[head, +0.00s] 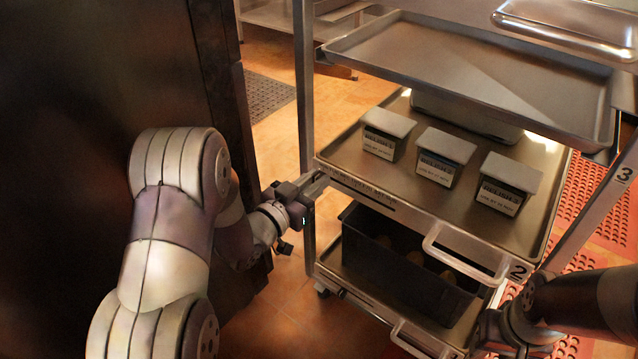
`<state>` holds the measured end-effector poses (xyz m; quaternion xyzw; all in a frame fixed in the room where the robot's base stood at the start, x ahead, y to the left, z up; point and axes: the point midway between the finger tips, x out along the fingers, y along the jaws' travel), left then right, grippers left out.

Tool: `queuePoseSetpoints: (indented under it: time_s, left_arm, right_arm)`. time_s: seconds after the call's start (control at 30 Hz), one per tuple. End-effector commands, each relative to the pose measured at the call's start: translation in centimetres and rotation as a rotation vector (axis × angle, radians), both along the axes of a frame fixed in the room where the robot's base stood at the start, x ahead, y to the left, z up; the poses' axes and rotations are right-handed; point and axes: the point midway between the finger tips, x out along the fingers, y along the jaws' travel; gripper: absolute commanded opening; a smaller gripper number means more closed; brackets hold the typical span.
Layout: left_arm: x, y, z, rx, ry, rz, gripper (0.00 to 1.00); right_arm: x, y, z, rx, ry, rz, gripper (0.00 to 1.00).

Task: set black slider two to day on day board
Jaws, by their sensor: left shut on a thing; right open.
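A label strip with small print and a dark slot (362,193) runs along the front edge of the middle shelf, which carries a "2" mark at its right corner. This appears to be the day board. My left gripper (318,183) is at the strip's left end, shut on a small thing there. It appears to be black slider two, but the fingers hide it and its exact setting cannot be read. My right gripper (487,330) is low at the right, by the cart's front right corner, open with nothing seen in it; its fingertips are hard to make out.
Several lidded relish boxes, including one at the right (502,195), stand on the middle shelf (470,222). An empty tray (430,60) is above. A dark bin (385,265) is below. A handle (465,253) juts out in front. A dark cabinet (80,100) stands at the left.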

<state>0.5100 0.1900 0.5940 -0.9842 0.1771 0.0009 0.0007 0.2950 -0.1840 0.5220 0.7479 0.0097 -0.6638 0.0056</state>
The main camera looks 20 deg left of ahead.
Motion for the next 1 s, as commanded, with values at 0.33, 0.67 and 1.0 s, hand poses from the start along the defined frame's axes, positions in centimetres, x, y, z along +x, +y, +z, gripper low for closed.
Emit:
queuePoseSetpoints:
  time_s: [0.33,0.67,1.0]
  left_arm:
    - [0.1,0.2,0.1,0.001,-0.004,0.008,0.47]
    - [-2.4,1.2,0.4,-0.001,0.000,0.010,0.47]
    - [-10.1,4.1,0.4,-0.002,-0.002,0.016,0.47]
  right_arm:
    - [0.0,0.0,0.0,0.000,0.000,0.000,0.43]
    - [0.0,0.0,1.4,0.000,0.000,0.000,0.43]
    - [0.0,0.0,4.0,0.000,0.000,0.000,0.43]
